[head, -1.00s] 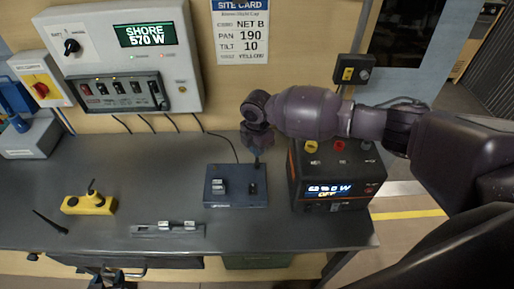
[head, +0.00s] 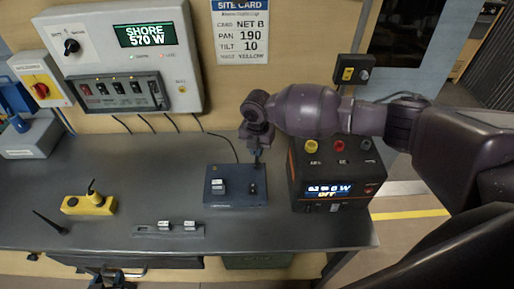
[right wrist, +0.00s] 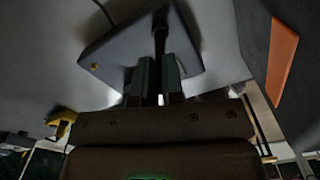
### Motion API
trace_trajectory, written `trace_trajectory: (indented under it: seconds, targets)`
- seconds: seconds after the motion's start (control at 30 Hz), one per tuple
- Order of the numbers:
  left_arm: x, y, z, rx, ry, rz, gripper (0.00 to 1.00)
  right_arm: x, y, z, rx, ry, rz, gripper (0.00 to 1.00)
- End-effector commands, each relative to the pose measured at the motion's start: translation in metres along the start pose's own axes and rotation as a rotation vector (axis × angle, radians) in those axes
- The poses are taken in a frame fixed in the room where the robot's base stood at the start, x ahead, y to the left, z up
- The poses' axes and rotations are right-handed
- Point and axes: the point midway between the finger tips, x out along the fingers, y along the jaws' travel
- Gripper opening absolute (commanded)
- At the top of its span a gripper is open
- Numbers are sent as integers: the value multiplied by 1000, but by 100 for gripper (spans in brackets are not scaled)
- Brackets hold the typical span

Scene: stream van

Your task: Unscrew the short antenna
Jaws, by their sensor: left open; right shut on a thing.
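My right gripper (head: 257,163) points down over the right part of a dark blue box (head: 216,202) on the bench. In the right wrist view its fingers (right wrist: 157,88) are shut on a thin black rod (right wrist: 160,38), which looks like a short antenna. Whether the rod is still joined to the box is not clear. A yellow unit (head: 76,206) with a short black stub (head: 92,185) stands at the left. A longer black antenna (head: 48,222) lies beside it. My left gripper (head: 110,279) is open and empty at the bottom edge.
A black power station (head: 335,170) with a lit display stands right of the box. A grey rack (head: 150,229) with white labels lies at the bench front. A control panel (head: 125,60) hangs on the wall. The bench middle is clear.

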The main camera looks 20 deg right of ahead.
Motion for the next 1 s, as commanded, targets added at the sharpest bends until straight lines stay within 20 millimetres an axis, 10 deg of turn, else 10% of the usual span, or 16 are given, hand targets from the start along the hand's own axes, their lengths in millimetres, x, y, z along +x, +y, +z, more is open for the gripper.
trace_trajectory:
  seconds: [1.0]
  targets:
    - [0, 0, 0, 0, 0, 0, 43, 0, -1, 0, -381, 0, -1, 0]
